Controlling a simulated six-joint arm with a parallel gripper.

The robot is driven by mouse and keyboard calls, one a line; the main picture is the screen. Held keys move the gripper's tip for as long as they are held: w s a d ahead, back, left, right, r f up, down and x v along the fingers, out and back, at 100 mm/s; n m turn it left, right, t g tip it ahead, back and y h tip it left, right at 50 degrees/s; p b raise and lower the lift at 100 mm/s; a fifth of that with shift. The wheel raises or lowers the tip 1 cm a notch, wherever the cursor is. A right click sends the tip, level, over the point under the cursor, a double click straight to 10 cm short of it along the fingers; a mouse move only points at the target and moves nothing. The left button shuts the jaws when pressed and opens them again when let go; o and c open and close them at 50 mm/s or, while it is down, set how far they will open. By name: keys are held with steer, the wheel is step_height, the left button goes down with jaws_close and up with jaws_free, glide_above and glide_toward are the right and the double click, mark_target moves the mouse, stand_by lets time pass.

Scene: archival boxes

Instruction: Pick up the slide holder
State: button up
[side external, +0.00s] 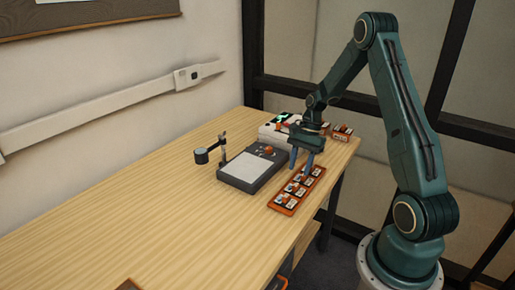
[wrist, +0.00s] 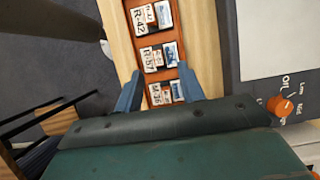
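The slide holder (side external: 296,190) is a long, narrow orange-brown tray with several labelled slides in a row. It lies on the wooden table near its right edge in the side view. It also shows in the wrist view (wrist: 202,30), running up the middle, with its near end hidden behind my gripper. My gripper (side external: 302,170) points down over the far part of the holder. In the wrist view its two blue fingers (wrist: 159,93) are apart, one on each side of the holder. I cannot tell whether they touch it.
A dark grey device with a pale panel (side external: 246,168) and an orange knob stands close beside the holder; it also shows in the wrist view (wrist: 262,75). A small stand (side external: 222,150) is left of it. A white box (side external: 272,131) is behind. The table's near left (side external: 130,230) is clear.

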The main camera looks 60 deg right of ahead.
mark_target(296, 184)
steer(key=shift+a+f, duration=0.15)
steer(key=shift+f, duration=0.1)
steer(key=shift+f, duration=0.1)
steer(key=shift+x, duration=2.45)
steer(key=shift+s, duration=0.15)
jaws_close()
